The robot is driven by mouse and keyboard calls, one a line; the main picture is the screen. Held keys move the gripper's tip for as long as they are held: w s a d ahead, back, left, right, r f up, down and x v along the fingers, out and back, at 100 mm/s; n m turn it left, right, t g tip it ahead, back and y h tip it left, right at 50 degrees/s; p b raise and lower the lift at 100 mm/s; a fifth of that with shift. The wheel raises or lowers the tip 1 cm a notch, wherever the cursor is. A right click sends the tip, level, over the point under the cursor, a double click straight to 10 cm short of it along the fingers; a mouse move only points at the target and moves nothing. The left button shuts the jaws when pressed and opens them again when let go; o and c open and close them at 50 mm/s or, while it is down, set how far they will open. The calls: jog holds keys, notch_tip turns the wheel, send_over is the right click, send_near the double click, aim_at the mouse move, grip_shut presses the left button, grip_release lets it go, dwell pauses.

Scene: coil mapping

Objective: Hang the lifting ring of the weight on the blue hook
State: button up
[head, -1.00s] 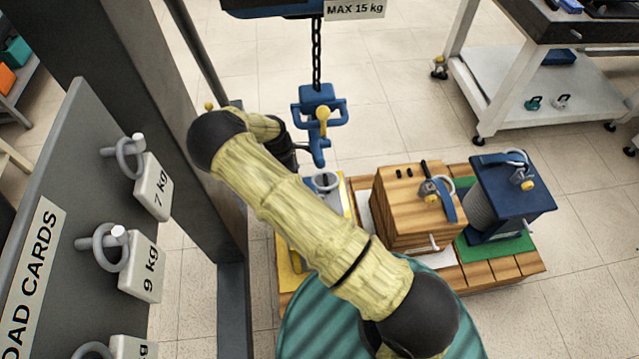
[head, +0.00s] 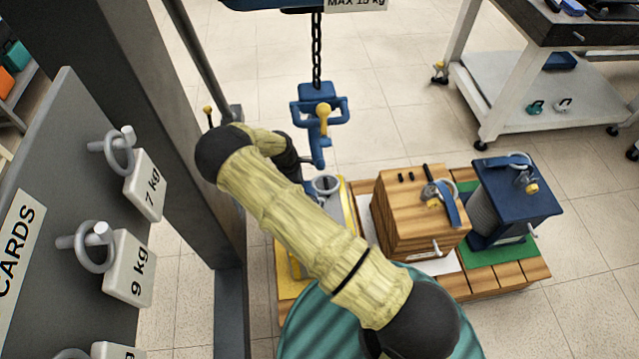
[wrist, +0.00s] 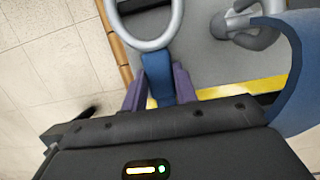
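The blue hook (head: 317,157) hangs from a blue block with a yellow-topped handle on a black chain. The grey weight (head: 343,208) stands just below it, mostly behind my arm. Its grey lifting ring (head: 326,184) shows just under the hook and apart from it. In the wrist view the ring (wrist: 148,35) has a blue tab (wrist: 157,78), and the purple fingers of my gripper (wrist: 160,88) are closed on both sides of this tab. A large blue curved part (wrist: 298,75) is close at the right, perhaps the hook. My gripper is mostly hidden in the head view.
A wooden box weight (head: 415,215) and a dark blue weight (head: 515,198) stand on the pallet (head: 510,275) at right. A grey post (head: 150,110) and a load card board (head: 60,180) flank my arm on the left. A white cart (head: 540,95) stands behind.

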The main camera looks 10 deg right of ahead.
jog(key=shift+c, duration=1.4)
jog(key=shift+r, duration=0.1)
jog(key=shift+d+p+v, duration=0.25)
jog(key=shift+p+v, duration=0.75)
jog(key=shift+p, duration=0.05)
jog(key=shift+d+p+v, duration=0.25)
jog(key=shift+p+v, duration=0.7)
jog(key=shift+p, duration=0.15)
jog(key=shift+d+p+v, duration=0.2)
jog(key=shift+p+v, duration=0.8)
jog(key=shift+p, duration=0.05)
jog(key=shift+a+b+x, duration=0.2)
jog(key=shift+b+x, duration=0.25)
jog(key=shift+x, duration=0.45)
jog(key=shift+a+b+x, duration=0.25)
jog(key=shift+b+x, duration=0.15)
jog(key=shift+x, duration=0.5)
jog(key=shift+a+b+x, duration=0.2)
jog(key=shift+b+x, duration=0.25)
jog(key=shift+x, duration=0.5)
jog(key=o, duration=1.1)
jog(key=shift+c, duration=0.2)
